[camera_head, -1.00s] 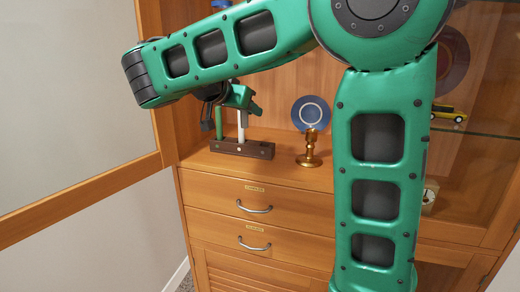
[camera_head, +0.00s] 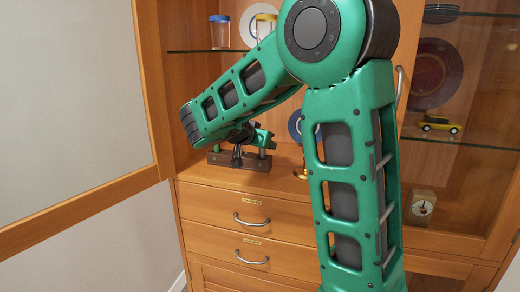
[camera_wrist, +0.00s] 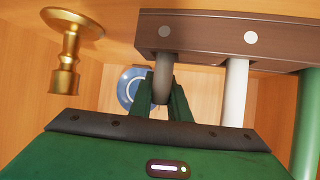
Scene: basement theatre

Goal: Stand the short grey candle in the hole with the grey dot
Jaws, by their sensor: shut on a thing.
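The dark brown candle block (camera_head: 225,160) stands on the cabinet top, largely behind my gripper (camera_head: 258,140) in the head view. The wrist view is inverted and shows the block (camera_wrist: 205,35) at the top, with a grey dot (camera_wrist: 164,31) and a white dot (camera_wrist: 250,37) on its face. My gripper (camera_wrist: 165,98) is shut on the short grey candle (camera_wrist: 163,75). That candle is in line with the grey dot, its lower end meeting the block's top there; depth in the hole cannot be told. A white candle (camera_wrist: 236,95) stands at the white dot.
A green candle (camera_wrist: 306,125) stands farther along the block. A brass candlestick (camera_wrist: 66,55) is close by on the other side; my arm hides most of it in the head view. A blue plate (camera_wrist: 130,85) is behind. Glass shelves with jars (camera_head: 219,32) are above.

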